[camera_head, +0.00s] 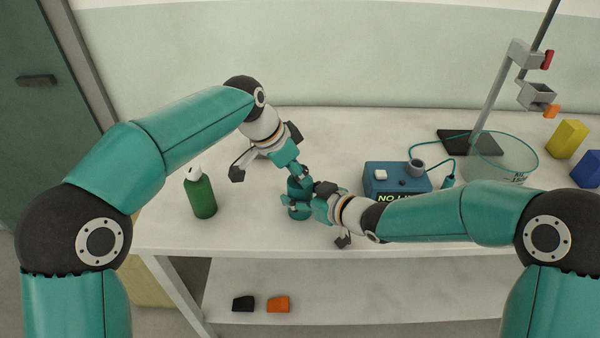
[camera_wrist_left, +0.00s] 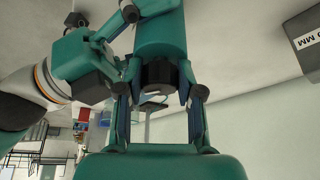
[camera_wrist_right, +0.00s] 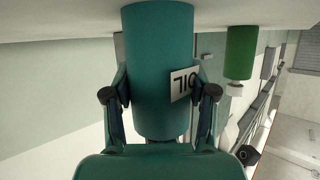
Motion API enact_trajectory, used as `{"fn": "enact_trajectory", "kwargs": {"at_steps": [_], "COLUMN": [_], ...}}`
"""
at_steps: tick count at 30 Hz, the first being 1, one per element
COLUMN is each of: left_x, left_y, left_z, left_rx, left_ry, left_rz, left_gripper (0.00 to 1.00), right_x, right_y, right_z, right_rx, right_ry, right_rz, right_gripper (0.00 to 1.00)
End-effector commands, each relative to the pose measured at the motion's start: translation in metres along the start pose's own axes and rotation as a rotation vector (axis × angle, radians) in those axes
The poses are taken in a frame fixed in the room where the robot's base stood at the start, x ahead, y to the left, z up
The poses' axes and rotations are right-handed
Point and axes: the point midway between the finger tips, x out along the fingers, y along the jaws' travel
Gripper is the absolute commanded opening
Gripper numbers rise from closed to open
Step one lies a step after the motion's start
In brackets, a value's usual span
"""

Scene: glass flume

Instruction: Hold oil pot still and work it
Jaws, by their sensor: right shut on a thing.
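The oil pot (camera_head: 298,210) is a teal cylinder standing upright near the front of the white bench. In the right wrist view the pot (camera_wrist_right: 158,70) fills the space between my fingers, its white "OIL" label (camera_wrist_right: 181,85) facing right. My right gripper (camera_head: 308,207) is shut on its body from the right. My left gripper (camera_head: 300,174) is above the pot, pointing down. In the left wrist view its fingers are apart on either side of the pot's dark top (camera_wrist_left: 158,73). They look open, with small gaps beside the top.
A green bottle (camera_head: 201,196) with a white cap stands left of the pot. A blue box (camera_head: 396,181) stands to the right, near a glass dish (camera_head: 505,160) and a clamp stand (camera_head: 490,95). Black (camera_head: 243,303) and orange (camera_head: 279,303) pieces lie on the lower shelf.

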Motion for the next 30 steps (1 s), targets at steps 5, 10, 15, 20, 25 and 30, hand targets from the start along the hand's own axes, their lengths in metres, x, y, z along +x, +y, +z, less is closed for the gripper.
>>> {"fn": "enact_trajectory", "kwargs": {"at_steps": [5, 10, 15, 20, 25, 30], "left_x": [0.0000, 0.0002, 0.0008, 0.0009, 0.0012, 0.0018], "left_y": [-0.0007, 0.0006, 0.0014, 0.0020, 0.0026, 0.0031], "left_z": [0.0003, 0.0005, 0.0001, -0.0007, -0.0014, -0.0017], "left_rx": [-0.005, -0.097, -0.265, -0.416, -0.573, -0.721], "left_ry": [0.000, -0.002, -0.002, 0.000, 0.001, 0.000], "left_rz": [-0.004, -0.050, -0.133, -0.207, -0.284, -0.354], "left_gripper": [0.16, 0.16, 0.16, 0.16, 0.16, 0.16], "right_x": [0.0000, -0.0001, -0.0001, -0.0001, -0.0002, -0.0002], "right_y": [-0.0002, -0.0003, -0.0004, -0.0005, -0.0006, -0.0007], "right_z": [0.0006, 0.0006, 0.0006, 0.0006, 0.0006, 0.0006], "right_rx": [0.000, -0.001, -0.001, -0.001, -0.001, -0.001], "right_ry": [-0.001, -0.001, -0.001, -0.001, -0.001, -0.001], "right_rz": [-0.001, -0.001, -0.001, -0.001, -0.001, -0.002], "right_gripper": [0.15, 0.15, 0.15, 0.15, 0.15, 0.15]}}
